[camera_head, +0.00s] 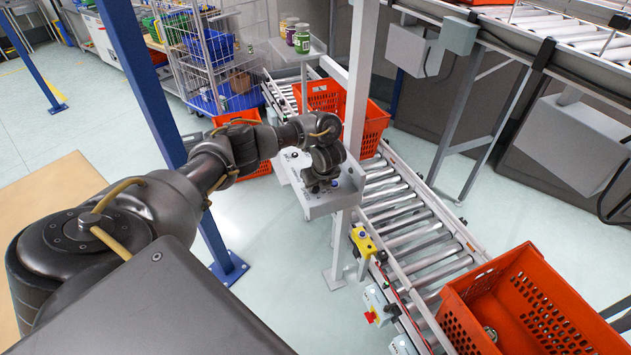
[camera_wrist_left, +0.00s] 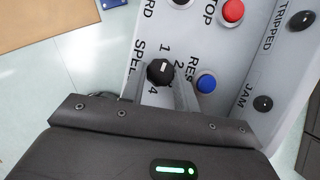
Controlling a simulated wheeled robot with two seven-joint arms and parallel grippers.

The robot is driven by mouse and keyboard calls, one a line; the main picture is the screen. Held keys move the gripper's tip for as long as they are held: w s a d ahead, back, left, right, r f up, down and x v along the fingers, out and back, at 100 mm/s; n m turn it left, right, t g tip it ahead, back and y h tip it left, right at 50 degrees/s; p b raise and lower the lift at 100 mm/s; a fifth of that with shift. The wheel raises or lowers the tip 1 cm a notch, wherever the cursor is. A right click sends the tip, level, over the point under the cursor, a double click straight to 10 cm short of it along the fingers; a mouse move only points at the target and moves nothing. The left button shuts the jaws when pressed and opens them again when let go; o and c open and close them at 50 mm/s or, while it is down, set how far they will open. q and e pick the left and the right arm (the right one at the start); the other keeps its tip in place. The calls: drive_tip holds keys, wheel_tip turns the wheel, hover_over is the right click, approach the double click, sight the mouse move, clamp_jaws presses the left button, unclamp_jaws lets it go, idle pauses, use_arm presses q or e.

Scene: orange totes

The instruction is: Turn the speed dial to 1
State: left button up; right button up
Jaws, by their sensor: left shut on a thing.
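The speed dial (camera_wrist_left: 160,72) is a black knob with a white mark on the sloped grey control panel (camera_wrist_left: 218,52). Beside it in the left wrist view are the printed word SPEED and the figures 1, 2 and 4. The white mark lies on the dial's upper side, toward the 1; its exact setting is hard to tell. My left gripper (camera_wrist_left: 160,88) is shut on the dial, one finger at each side. In the head view my left gripper (camera_head: 318,185) is over the panel (camera_head: 328,205) and hides the dial. My right gripper is in neither view.
A red button (camera_wrist_left: 232,11) and a blue button (camera_wrist_left: 206,83) sit close to the dial. A grey post (camera_head: 357,90) rises behind the panel. A roller conveyor (camera_head: 405,225) and an orange tote (camera_head: 535,290) stand to the right.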

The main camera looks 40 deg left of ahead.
use_arm(q)
drive_tip(key=shift+w+n+g, duration=0.1)
drive_tip(key=shift+n+g, duration=0.2)
drive_tip(key=shift+n, duration=0.3)
drive_tip(key=o, duration=1)
drive_tip(key=shift+c, duration=0.2)
drive_tip(key=shift+r, duration=0.1)
drive_tip(key=shift+w+d+r+b, duration=0.2)
drive_tip(key=shift+d+r+b, duration=0.15)
drive_tip(key=shift+r, duration=0.3)
drive_tip(key=shift+s+d+r+b, duration=0.1)
drive_tip(key=shift+s+r+b, duration=0.3)
drive_tip(key=shift+r, duration=0.15)
drive_tip(key=p+v, duration=0.1)
drive_tip(key=v, duration=0.1)
drive_tip(key=shift+w+r+p, duration=0.1)
drive_tip(key=shift+r+p, duration=0.25)
drive_tip(key=shift+p, duration=0.05)
wheel_tip(320, 180, up, 5)
hover_over(320, 196)
drive_tip(key=s+d, duration=0.1)
drive_tip(key=d, duration=0.1)
drive_tip(key=shift+f, duration=0.1)
